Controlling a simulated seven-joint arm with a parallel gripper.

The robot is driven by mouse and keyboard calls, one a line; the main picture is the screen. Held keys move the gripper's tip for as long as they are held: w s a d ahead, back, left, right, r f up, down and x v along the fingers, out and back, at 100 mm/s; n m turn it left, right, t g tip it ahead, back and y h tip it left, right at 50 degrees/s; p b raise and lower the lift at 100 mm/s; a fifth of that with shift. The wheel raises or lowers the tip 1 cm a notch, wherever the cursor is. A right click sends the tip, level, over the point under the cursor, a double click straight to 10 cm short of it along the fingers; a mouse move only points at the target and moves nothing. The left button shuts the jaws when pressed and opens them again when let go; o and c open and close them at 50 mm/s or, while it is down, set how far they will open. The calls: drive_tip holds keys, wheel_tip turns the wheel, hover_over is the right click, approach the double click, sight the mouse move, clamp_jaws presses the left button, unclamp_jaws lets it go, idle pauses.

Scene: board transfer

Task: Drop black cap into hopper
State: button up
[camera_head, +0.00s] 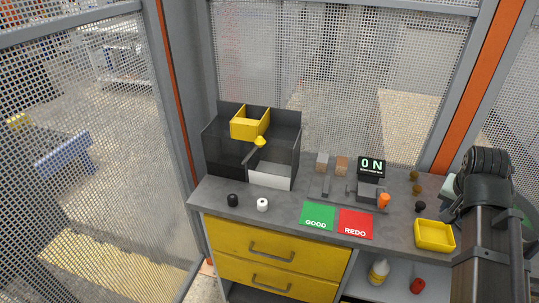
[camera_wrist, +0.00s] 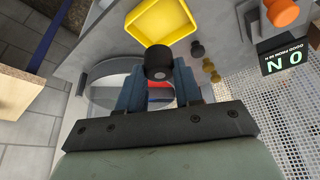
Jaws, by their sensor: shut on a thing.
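My gripper (camera_wrist: 160,85) is shut on a black cap (camera_wrist: 158,62), a short dark cylinder held between the blue fingertips in the wrist view. In that view it is near the yellow tray. In the head view my arm hides the fingers and the held cap. Another black cap (camera_head: 232,200) stands on the bench at the left, next to a white cap (camera_head: 262,204). The yellow open-topped box (camera_head: 250,123), which looks like the hopper, sits on top of a dark bin unit (camera_head: 228,160) at the back left, far from my gripper. The inside bottom is hidden.
The bench holds green GOOD (camera_head: 317,215) and red REDO (camera_head: 356,224) pads, a press with a "0 N" display (camera_head: 371,166), an orange knob (camera_head: 384,200), small dark pieces (camera_head: 417,189) and a yellow tray (camera_head: 435,235). Mesh walls (camera_head: 340,70) stand behind.

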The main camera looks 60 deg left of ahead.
drive_tip(key=w+d+r+m+h, duration=0.1)
drive_tip(key=w+d+m, duration=0.3)
drive_tip(key=d, duration=1.1)
drive_tip(key=w+d+r+m+h, duration=0.15)
drive_tip(key=w+d, duration=0.35)
drive_tip(key=d, duration=1)
drive_tip(key=s+a+r+n+y, duration=0.1)
drive_tip(key=s+a+n, duration=0.15)
drive_tip(key=a, duration=1.05)
drive_tip(key=s+a+r+n+y, duration=0.1)
drive_tip(key=s+a+n, duration=0.15)
drive_tip(key=a, duration=1.05)
drive_tip(key=s+a+r+n+y, duration=0.15)
drive_tip(key=s+a, duration=0.25)
drive_tip(key=a, duration=0.9)
drive_tip(key=s+a+r+n+g, duration=0.1)
drive_tip(key=s+a+r+n, duration=0.2)
drive_tip(key=s+a, duration=0.6)
drive_tip(key=s+a+r+n+g+y, duration=0.1)
drive_tip(key=s+a+r+n, duration=0.3)
drive_tip(key=a, duration=1.6)
drive_tip(key=s+a+r+n+g+y, duration=0.1)
drive_tip(key=s+a+r+n+g, duration=0.2)
drive_tip(key=s+a+n, duration=0.5)
drive_tip(key=s+a+r, duration=0.1)
drive_tip(key=s+a, duration=0.5)
drive_tip(key=shift+s+a+n, duration=0.25)
drive_tip(key=shift+n, duration=0.05)
drive_tip(key=shift+f, duration=2.9)
